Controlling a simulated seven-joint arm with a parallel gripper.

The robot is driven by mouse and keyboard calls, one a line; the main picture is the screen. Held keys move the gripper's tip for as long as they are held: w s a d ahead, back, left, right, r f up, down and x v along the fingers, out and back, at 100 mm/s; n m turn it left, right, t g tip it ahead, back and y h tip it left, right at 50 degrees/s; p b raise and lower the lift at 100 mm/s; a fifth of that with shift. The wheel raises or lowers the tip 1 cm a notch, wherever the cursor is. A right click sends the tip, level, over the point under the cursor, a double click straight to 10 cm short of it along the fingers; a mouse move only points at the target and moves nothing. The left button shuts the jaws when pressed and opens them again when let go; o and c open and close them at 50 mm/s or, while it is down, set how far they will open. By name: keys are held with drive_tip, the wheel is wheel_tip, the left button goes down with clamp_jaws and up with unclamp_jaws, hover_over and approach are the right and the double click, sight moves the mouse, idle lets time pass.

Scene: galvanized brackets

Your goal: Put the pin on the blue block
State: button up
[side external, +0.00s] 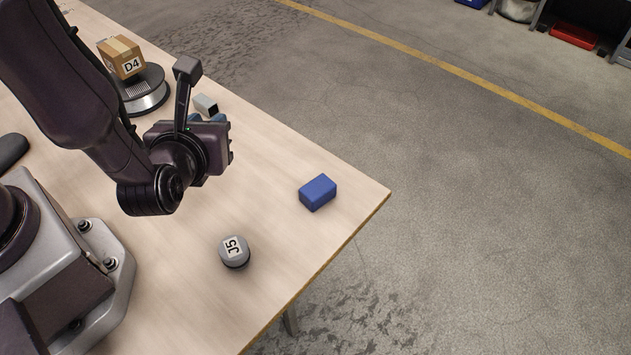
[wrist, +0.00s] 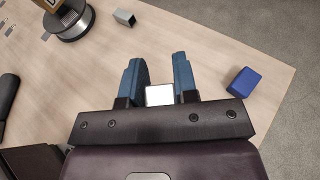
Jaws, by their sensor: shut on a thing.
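The blue block (side external: 318,192) lies on the table near its right corner. In the wrist view the blue block (wrist: 243,82) is to the right of my gripper (wrist: 157,62). My gripper is over the table, up and left of the block in the side view, and apart from it. Its blue fingers are closed on a pale, square-ended piece, which I take as the pin (wrist: 160,95). Most of the pin is hidden by the gripper body, and it does not show in the side view.
A grey cylinder marked J5 (side external: 234,252) stands below left of the block. A grey square tube (side external: 206,105) lies behind my gripper. A metal spool (side external: 148,100) with a D4 cardboard box (side external: 121,58) on it stands farther back. The table around the block is clear.

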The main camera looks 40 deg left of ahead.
drive_tip(key=d+r+m+t+h, duration=0.1)
drive_tip(key=d+m+t+h, duration=0.1)
drive_tip(key=d+m+h, duration=0.15)
hover_over(321, 179)
drive_tip(key=shift+n+y, duration=0.25)
wheel_tip(321, 179, down, 9)
drive_tip(key=shift+s+a+f, duration=0.1)
drive_tip(key=shift+s+f, duration=0.05)
drive_tip(key=shift+f, duration=0.05)
drive_tip(key=shift+w+f, duration=0.2)
drive_tip(key=shift+f, duration=1.55)
drive_tip(key=shift+f, duration=0.15)
drive_tip(key=o, duration=1)
